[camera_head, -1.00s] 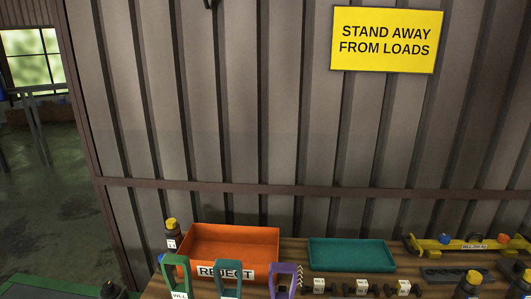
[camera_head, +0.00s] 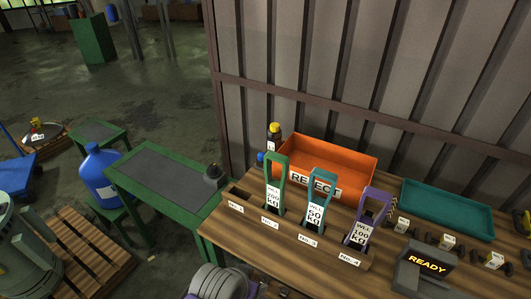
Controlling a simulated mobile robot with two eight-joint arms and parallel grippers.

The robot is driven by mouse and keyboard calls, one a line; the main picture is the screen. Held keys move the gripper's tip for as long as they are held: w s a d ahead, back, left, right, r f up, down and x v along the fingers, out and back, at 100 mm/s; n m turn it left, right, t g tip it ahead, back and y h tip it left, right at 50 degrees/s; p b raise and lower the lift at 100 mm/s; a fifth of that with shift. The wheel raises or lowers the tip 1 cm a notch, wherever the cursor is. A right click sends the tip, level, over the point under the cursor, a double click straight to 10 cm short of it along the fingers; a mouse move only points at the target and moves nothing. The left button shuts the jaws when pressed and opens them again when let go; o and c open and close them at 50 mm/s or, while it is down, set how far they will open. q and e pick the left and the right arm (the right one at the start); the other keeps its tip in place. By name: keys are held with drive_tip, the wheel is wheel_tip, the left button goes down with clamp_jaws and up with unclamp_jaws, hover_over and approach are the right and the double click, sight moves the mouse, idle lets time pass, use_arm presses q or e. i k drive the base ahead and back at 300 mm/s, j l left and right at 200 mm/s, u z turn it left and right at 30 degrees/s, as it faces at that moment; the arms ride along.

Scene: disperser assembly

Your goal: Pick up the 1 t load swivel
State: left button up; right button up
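No tag reading 1 t can be read in the camera_head view. Several small dark fittings with white tags, such as one dark fitting (camera_head: 447,243), sit at the right of the wooden bench (camera_head: 225,232). Their tags are too small to read, so I cannot tell which one, if any, is the 1 t load swivel. Neither of my grippers can be made out in view.
A bench rack holds green (camera_head: 270,178), teal (camera_head: 309,212) and purple (camera_head: 358,230) tagged pieces. An orange REJECT tray (camera_head: 345,157), teal tray (camera_head: 450,208) and READY display (camera_head: 428,262) are also on the bench. A green table (camera_head: 150,190) stands left, with open floor beyond.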

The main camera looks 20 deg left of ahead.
sight(274, 138)
drive_tip(key=k+j, duration=0.1)
drive_tip(key=j, duration=0.25)
drive_tip(key=k+j+u, duration=0.15)
drive_tip(key=j, duration=0.2)
drive_tip(key=k+j, duration=0.1)
drive_tip(key=j, duration=0.25)
drive_tip(key=j+u, duration=0.15)
drive_tip(key=j, duration=0.4)
drive_tip(key=i+j+u, duration=0.15)
drive_tip(key=j, duration=0.4)
drive_tip(key=i+j+u, duration=0.2)
drive_tip(key=i, duration=0.25)
drive_tip(key=i+u, duration=0.15)
drive_tip(key=i, duration=0.25)
